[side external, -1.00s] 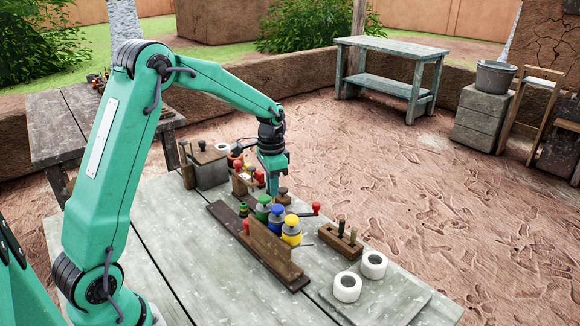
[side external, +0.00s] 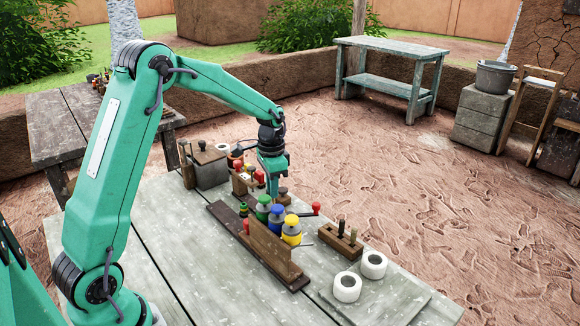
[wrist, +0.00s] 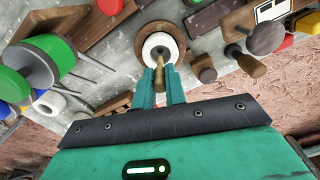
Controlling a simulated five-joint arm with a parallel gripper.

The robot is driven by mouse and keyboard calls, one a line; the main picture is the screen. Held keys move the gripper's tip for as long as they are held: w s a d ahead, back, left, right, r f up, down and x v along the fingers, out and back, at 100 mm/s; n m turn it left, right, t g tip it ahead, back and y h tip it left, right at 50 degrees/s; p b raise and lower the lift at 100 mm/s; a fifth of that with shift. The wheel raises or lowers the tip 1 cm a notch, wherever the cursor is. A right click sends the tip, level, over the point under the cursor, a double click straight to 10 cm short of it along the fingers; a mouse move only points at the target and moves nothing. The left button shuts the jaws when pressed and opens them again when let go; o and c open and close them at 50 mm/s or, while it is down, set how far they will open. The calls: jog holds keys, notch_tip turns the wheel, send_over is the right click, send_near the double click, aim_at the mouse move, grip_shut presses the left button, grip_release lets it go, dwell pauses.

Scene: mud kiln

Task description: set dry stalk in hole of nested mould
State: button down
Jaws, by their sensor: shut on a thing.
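The dry stalk (wrist: 159,66) is a short tan-brown piece held between the fingertips of my gripper (wrist: 160,88) in the wrist view. Beyond its tip is the nested mould (wrist: 160,27), a brown round outer ring with a white ring inside it. The stalk's tip overlaps the dark hole at the middle of the white ring; I cannot tell whether it is inside the hole or just above it. In the side external view my gripper (side external: 273,185) points down behind the coloured bottles, and the stalk and mould are mostly hidden there.
Green, blue and yellow-topped bottles (side external: 277,216) and an upright brown board (side external: 270,247) stand close in front of my gripper. The table's front left is clear.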

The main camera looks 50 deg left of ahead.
jog(key=shift+f, duration=2.1)
dwell(2.8)
jog(key=c, duration=0.9)
grip_release()
jog(key=shift+r, duration=0.1)
jog(key=shift+r, duration=3.45)
